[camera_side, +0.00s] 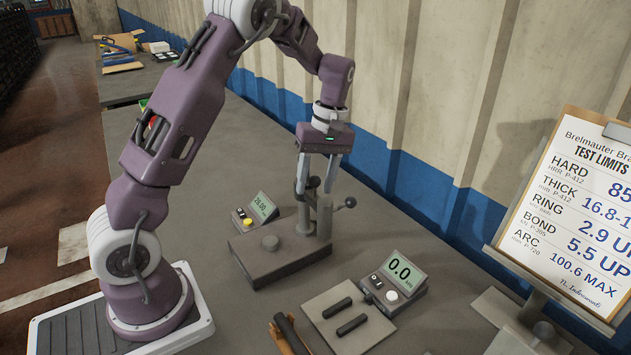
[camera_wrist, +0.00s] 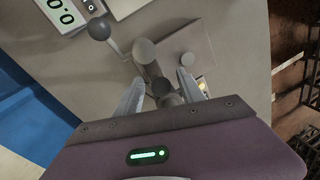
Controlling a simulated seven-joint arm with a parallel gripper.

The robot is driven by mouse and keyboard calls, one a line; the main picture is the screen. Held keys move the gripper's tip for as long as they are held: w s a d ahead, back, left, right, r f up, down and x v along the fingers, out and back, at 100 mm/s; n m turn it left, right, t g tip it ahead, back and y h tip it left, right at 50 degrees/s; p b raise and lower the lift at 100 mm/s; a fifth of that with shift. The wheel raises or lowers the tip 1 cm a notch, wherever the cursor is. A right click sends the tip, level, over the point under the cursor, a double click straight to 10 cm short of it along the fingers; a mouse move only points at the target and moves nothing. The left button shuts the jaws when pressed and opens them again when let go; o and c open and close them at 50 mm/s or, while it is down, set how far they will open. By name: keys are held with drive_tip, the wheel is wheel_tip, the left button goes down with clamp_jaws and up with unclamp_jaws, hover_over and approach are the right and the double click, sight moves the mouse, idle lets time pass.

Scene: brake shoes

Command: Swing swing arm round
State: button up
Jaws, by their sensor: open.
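A grey tester (camera_side: 280,250) stands on the bench, with a flat base, a small round pad on top and upright posts at its right end. A lever with a dark ball knob (camera_side: 350,202) sticks out to the right from the posts; the knob (camera_wrist: 99,28) is at upper left in the wrist view. Which part is the swing arm is hard to tell. My gripper (camera_side: 315,190) points down over the posts, its fingers open. In the wrist view the fingers (camera_wrist: 160,82) stand either side of round post tops; contact cannot be told.
A small display (camera_side: 262,208) stands behind the tester base. A second meter reading 0.0 (camera_side: 395,278) and a plate with two dark bars (camera_side: 345,318) are at front. A clipboard of test limits (camera_side: 575,215) stands right. The wall is close behind.

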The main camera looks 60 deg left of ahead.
drive_tip(key=r, duration=0.2)
drive_tip(key=w+r, duration=0.1)
drive_tip(key=r, duration=0.4)
drive_tip(key=shift+w+d, duration=0.15)
drive_tip(key=s+d+r+m+t, duration=0.3)
drive_tip(key=s+d+r+m, duration=0.1)
drive_tip(key=s+d+r, duration=0.25)
drive_tip(key=s+d+m+t, duration=0.2)
drive_tip(key=s+d+m, duration=0.2)
drive_tip(key=s, duration=0.4)
drive_tip(key=s+d+m+t, duration=0.2)
drive_tip(key=s+d+m, duration=0.2)
drive_tip(key=s+m, duration=0.2)
drive_tip(key=s, duration=0.2)
drive_tip(key=shift+s+r+m+t+h, duration=0.15)
drive_tip(key=shift+s+m+t+h, duration=0.15)
